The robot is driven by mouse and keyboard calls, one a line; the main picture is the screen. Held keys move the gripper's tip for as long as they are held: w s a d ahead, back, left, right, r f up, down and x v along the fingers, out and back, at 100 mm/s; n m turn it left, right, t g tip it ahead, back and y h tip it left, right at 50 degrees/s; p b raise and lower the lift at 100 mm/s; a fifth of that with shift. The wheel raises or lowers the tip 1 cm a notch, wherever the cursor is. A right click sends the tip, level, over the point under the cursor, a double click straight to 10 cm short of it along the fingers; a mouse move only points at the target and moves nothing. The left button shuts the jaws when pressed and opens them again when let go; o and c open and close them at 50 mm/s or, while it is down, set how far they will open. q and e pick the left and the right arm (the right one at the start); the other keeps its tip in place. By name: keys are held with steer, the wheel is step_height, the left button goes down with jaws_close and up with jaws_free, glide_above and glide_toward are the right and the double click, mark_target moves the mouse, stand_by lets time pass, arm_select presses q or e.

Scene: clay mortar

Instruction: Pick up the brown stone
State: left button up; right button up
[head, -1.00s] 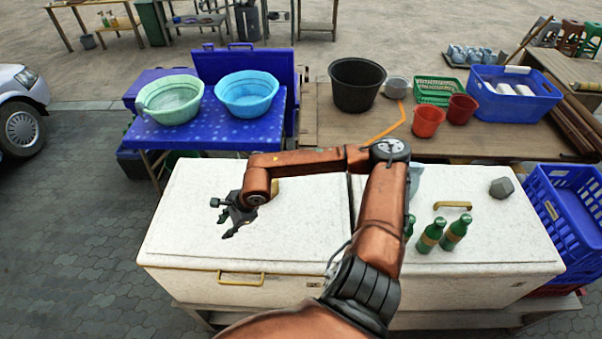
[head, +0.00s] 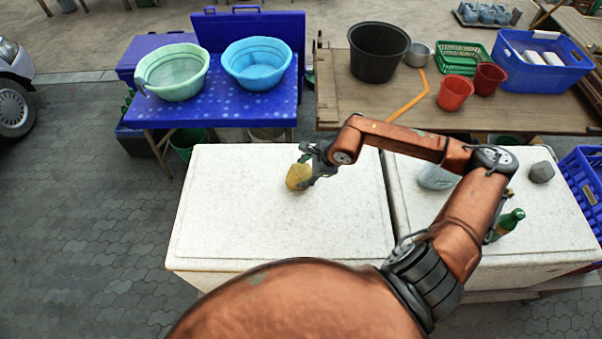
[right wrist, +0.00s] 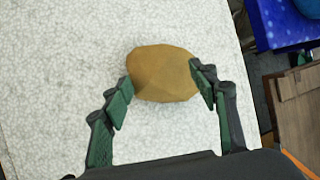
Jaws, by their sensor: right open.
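The brown stone (head: 298,177) lies on the white speckled top of the left chest (head: 240,225). It is yellowish brown and faceted, and my right gripper partly covers it in the head view. My right gripper (head: 306,164) is at the stone, with its fingers spread. In the right wrist view the stone (right wrist: 162,73) sits between the fingertips of the open gripper (right wrist: 160,88), one finger at each side. Both fingertips are very near the stone's sides; I cannot tell whether they touch it. My left gripper is not in view.
A grey stone (head: 541,172), a green bottle (head: 507,223) and a pale blue-grey object (head: 437,177) are on the right chest (head: 540,245). Behind stand a blue table with a green basin (head: 173,72) and a blue basin (head: 257,64). The left chest top is otherwise clear.

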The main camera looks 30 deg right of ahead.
mark_target(304, 173)
steer(key=o, duration=0.3)
steer(key=shift+w+d+f+p, duration=0.1)
steer(key=shift+f+p, duration=0.25)
steer(key=shift+f, duration=0.4)
steer(key=o, duration=0.5)
steer(key=x, duration=0.1)
steer(key=p+x, duration=0.1)
steer(key=x, duration=0.1)
steer(key=shift+w+d+f, duration=0.1)
steer(key=shift+d+f, duration=0.15)
steer(key=shift+d, duration=0.1)
steer(key=shift+c, duration=0.2)
steer(key=shift+o, duration=0.9)
steer(key=shift+w+a+f, duration=0.1)
steer(key=shift+w+f, duration=0.05)
steer(key=shift+f, duration=0.25)
steer(key=shift+o, duration=0.5)
steer(key=shift+w, duration=0.1)
steer(key=c, duration=2)
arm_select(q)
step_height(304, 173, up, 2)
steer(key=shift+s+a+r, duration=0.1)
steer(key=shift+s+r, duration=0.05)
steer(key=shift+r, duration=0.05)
arm_select(e)
steer(key=shift+w+a+r, duration=0.1)
steer(key=shift+w+r, duration=0.05)
steer(key=shift+c, duration=0.8)
